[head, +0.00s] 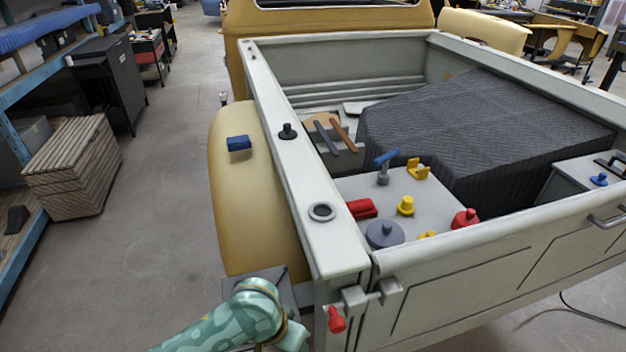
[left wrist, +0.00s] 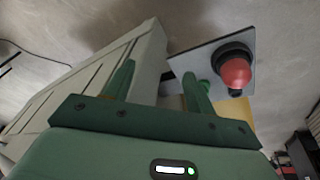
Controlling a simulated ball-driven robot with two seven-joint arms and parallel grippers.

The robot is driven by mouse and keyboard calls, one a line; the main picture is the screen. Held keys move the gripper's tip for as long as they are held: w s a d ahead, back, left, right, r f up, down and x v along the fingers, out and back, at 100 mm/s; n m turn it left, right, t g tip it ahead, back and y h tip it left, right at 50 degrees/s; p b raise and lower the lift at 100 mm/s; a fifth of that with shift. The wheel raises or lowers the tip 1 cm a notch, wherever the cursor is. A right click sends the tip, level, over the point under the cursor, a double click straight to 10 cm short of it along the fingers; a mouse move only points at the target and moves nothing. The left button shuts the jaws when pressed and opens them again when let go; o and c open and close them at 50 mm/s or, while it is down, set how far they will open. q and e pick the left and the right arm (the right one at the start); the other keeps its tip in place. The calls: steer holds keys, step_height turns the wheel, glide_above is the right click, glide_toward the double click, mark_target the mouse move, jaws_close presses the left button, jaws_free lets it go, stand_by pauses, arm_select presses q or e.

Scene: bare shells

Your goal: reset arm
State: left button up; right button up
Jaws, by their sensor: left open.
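My left arm (head: 255,315), mottled teal, comes in at the bottom of the head view beside the truck's rear corner. Its gripper cannot be made out there. In the left wrist view my left gripper (left wrist: 157,85) shows two green fingers apart with nothing between them. Beyond the fingers are a pale truck wall panel (left wrist: 88,80) and a grey plate (left wrist: 205,58) with a red knob (left wrist: 236,73) in a dark ring. My right gripper is in neither view.
The pickup bed's side rail (head: 290,170) and tailgate (head: 510,255) stand close to my arm. A grey box (head: 375,190) in the bed carries several coloured fittings. A blue block (head: 239,143) sits on the yellow fender (head: 235,215). A wooden crate (head: 72,165) stands left; floor between is clear.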

arm_select(q)
steer(key=s+a+r+m+t+y, duration=0.1)
steer(key=s+a+r+t+y, duration=0.15)
steer(key=a, duration=0.55)
steer(key=s+a+r+t+y, duration=0.15)
steer(key=s+a, duration=0.25)
steer(key=a, duration=0.4)
steer(key=s+a+r+m+t+y, duration=0.1)
steer(key=s+a+r+y, duration=0.25)
steer(key=a, duration=0.55)
steer(key=s+d+f+g+h+b, duration=0.2)
steer(key=d+f, duration=0.1)
steer(key=f, duration=1.2)
steer(key=s+d+f+g+h+b, duration=0.1)
steer(key=s+d+f+h, duration=0.1)
steer(key=f, duration=1.3)
steer(key=s+f+n+g+h+b, duration=0.1)
steer(key=s+f+n+g+b, duration=0.1)
steer(key=s+f, duration=1.6)
steer(key=shift+s+n+g+b, duration=0.3)
steer(key=shift+s+n+g, duration=0.3)
steer(key=shift+s, duration=0.45)
steer(key=shift+f, duration=0.1)
